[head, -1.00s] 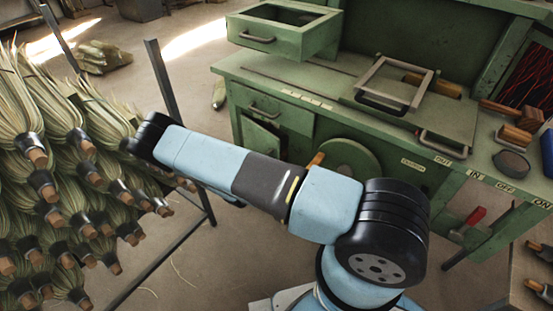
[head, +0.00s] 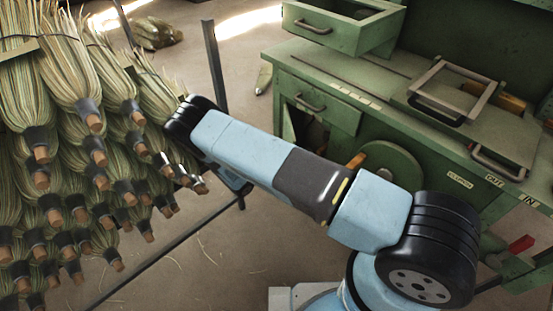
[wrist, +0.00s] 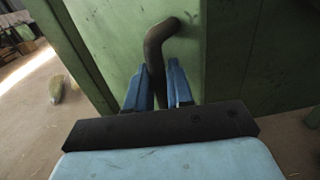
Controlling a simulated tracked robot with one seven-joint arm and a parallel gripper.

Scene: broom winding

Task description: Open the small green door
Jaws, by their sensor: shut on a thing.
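In the wrist view, the blue fingers of my gripper (wrist: 158,88) are closed around a dark, bent metal handle (wrist: 158,45). The handle is fixed to a green panel (wrist: 105,40), which I take to be the small green door. A vertical edge stands just right of the handle, with another green surface beyond it. In the head view, a dark opening (head: 302,124) shows in the green bench below its drawer, so the door looks at least partly open. My arm hides the fingers and most of the door there.
The green bench (head: 440,165) has a closed-looking drawer (head: 318,106) above the opening and a round green disc (head: 392,165) beside it. A rack of straw brooms (head: 70,130) stands close on the left, near my arm's elbow. Bare floor (head: 215,255) lies between.

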